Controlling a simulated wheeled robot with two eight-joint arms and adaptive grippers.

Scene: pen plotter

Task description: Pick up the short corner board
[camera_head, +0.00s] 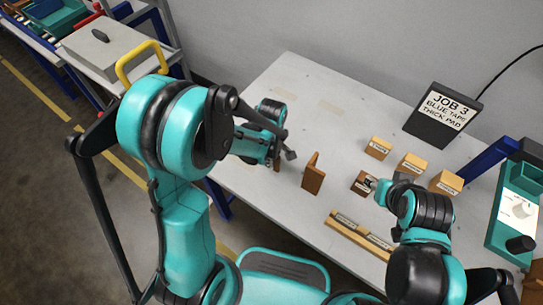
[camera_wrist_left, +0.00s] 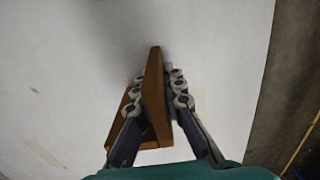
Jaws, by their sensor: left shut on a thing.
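A brown corner board (camera_wrist_left: 154,90) stands between the fingers of my left gripper (camera_wrist_left: 160,88) in the left wrist view. A second brown face slants off to its left, partly behind a finger. In the head view my left gripper (camera_head: 283,155) is over the left part of the table, shut on this brown board (camera_head: 277,166), mostly hidden by the gripper. Another brown corner board (camera_head: 313,174) stands upright on the table just right of it, apart from the gripper. My right gripper (camera_head: 378,189) is beside a dark brown block (camera_head: 361,182); its fingers are too small to read.
Several labelled wooden blocks (camera_head: 378,148) stand at the right. A long labelled wooden strip (camera_head: 358,236) lies near the front edge. A teal device (camera_head: 518,210) is at far right. The grey table (camera_head: 300,105) is clear at the back.

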